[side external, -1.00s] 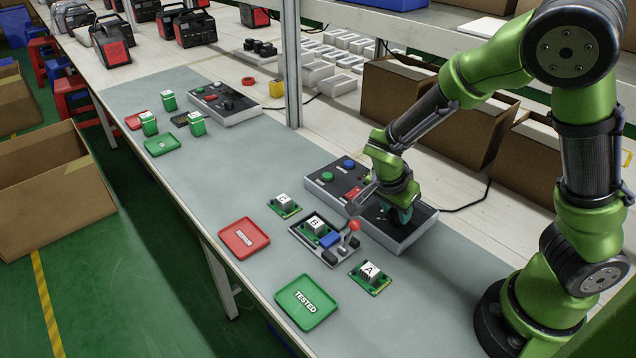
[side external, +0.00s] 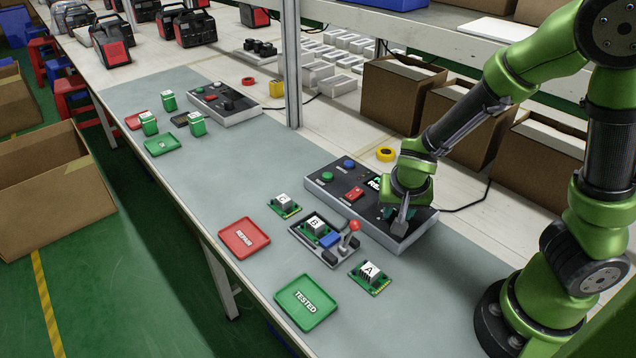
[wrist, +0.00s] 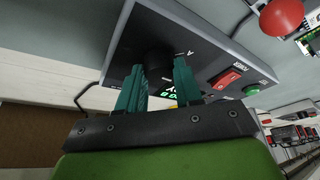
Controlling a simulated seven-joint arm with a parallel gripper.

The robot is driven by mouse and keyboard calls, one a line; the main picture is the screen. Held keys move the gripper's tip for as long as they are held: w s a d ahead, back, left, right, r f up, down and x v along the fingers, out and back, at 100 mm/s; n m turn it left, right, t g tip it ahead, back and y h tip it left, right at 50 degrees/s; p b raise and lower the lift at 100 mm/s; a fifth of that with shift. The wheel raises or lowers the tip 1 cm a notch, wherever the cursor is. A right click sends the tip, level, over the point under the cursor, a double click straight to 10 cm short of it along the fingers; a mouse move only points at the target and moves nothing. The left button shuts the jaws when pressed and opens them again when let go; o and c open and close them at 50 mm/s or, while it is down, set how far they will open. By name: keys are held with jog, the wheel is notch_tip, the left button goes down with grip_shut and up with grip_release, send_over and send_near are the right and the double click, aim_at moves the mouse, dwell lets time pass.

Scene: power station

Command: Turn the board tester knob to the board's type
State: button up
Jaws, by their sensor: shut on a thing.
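The board tester (side external: 340,203) is a dark-topped box with green and blue buttons, a red switch (side external: 354,194) and a green-lit display (side external: 376,182), partly covered by my arm. My gripper (side external: 396,218) is low over its right end. In the wrist view, its teal fingers (wrist: 158,66) are shut on the dark knob (wrist: 158,58). An "A" mark shows beside the knob; its pointer cannot be made out. Board B (side external: 314,226) sits in the fixture (side external: 301,237) with the red-ball lever (side external: 354,226). Board C (side external: 284,205) and board A (side external: 370,277) lie on the mat.
A red REPAIR tray (side external: 232,248) and a green TESTED tray (side external: 294,313) lie near the front edge. Cardboard boxes (side external: 400,98) and yellow tape (side external: 386,154) are behind the tester. A metal post (side external: 291,65) stands left of it.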

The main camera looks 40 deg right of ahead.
jog(key=shift+n, duration=0.4)
jog(key=o, duration=1)
jog(key=v, duration=1.6)
jog(key=shift+s+r, duration=0.25)
jog(key=shift+r, duration=0.1)
